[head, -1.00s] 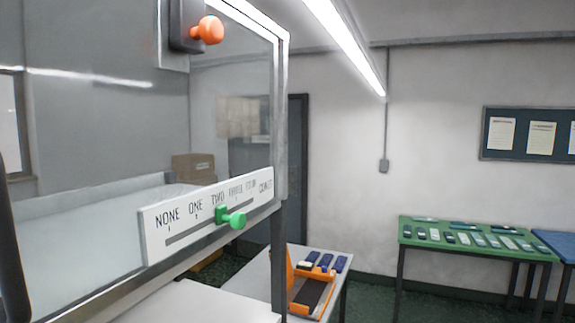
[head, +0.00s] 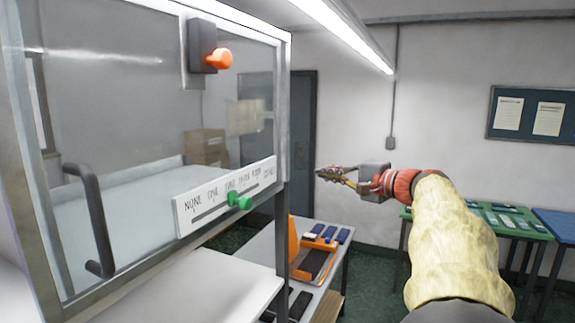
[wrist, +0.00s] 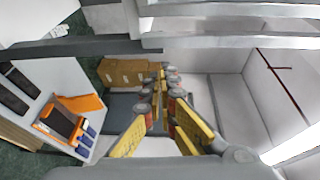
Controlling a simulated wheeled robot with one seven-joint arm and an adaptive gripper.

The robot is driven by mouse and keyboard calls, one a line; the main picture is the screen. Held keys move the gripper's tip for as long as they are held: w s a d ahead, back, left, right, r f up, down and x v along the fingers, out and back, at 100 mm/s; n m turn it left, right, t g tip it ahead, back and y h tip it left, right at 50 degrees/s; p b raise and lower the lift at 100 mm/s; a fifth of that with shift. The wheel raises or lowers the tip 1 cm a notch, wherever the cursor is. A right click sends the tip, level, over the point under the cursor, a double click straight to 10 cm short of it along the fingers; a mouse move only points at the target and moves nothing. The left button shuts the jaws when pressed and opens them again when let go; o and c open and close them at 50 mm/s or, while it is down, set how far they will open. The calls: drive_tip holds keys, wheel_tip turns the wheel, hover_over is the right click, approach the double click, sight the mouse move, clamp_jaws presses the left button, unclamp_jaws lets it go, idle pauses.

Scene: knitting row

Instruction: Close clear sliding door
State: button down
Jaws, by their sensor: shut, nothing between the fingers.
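The clear door (head: 130,130) is a see-through pane in a pale metal frame on the left of the head view. A dark grey bar handle (head: 92,220) stands upright near its left edge. I cannot tell how far the door is slid. My gripper (head: 320,174) is right of the cabinet, in the air, apart from the handle and pointing left. Its fingers are shut and empty; they also show in the wrist view (wrist: 163,80). The handle is not clear in the wrist view.
A low table with an orange tray (head: 315,262) stands below. A green table (head: 535,230) is behind my arm. Cardboard boxes (head: 206,146) show through the pane.

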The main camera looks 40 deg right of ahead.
drive_tip(key=w+a+r+p, duration=0.1)
drive_tip(key=w+a+r, duration=0.1)
drive_tip(key=w+a, duration=0.3)
drive_tip(key=w, duration=0.3)
drive_tip(key=shift+w+r+t+p, duration=0.25)
drive_tip(key=shift+w+t+p, duration=0.05)
drive_tip(key=shift+t, duration=0.1)
idle(0.5)
